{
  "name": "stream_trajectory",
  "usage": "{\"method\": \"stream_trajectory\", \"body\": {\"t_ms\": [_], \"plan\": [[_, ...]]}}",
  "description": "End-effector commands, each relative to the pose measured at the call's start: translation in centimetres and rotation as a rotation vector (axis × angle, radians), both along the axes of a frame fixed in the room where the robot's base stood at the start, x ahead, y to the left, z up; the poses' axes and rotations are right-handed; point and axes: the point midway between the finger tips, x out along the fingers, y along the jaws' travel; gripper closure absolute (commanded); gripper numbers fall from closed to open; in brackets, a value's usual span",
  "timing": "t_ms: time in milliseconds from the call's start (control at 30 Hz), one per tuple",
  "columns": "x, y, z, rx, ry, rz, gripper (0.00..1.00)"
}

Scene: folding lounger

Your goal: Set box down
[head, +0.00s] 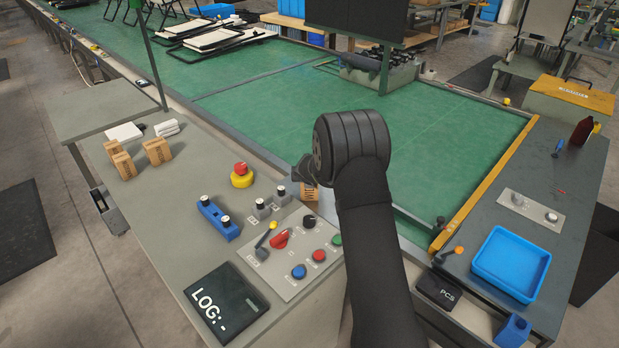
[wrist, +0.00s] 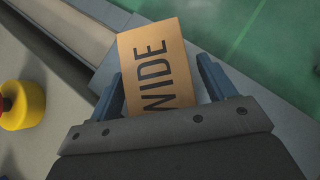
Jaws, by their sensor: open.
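A brown box (wrist: 155,65) with the dark letters "WIDE" lies between the two blue fingers of my gripper (wrist: 160,70) in the wrist view. The fingers are open, one on each side of the box; I cannot tell whether either touches it. In the head view a small part of the box (head: 309,194) shows beside my arm, near the far edge of the grey desk (head: 200,255). My gripper (head: 303,175) is mostly hidden there behind my wrist. Whether the box rests fully on a surface is hard to tell.
Several similar brown boxes (head: 157,151) stand at the desk's far left. A yellow-based red button (head: 241,175) and a control panel (head: 292,253) are close to my gripper. The green conveyor bed (head: 430,140) lies beyond the desk edge. A blue tray (head: 508,264) sits at right.

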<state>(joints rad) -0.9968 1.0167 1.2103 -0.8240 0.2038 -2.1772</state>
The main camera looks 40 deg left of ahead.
Motion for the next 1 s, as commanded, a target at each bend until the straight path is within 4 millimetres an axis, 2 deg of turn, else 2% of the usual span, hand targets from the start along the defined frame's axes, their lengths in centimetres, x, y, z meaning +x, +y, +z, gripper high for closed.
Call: {"method": "stream_trajectory", "body": {"t_ms": [233, 700, 1000], "plan": [[-0.4, -0.3, 0.9, 0.001, 0.0, 0.001, 0.24], [-4.4, -4.3, 6.6, 0.001, -0.001, 0.001, 0.24], [-5.9, -5.9, 8.6, 0.0, 0.0, 0.0, 0.24]]}}
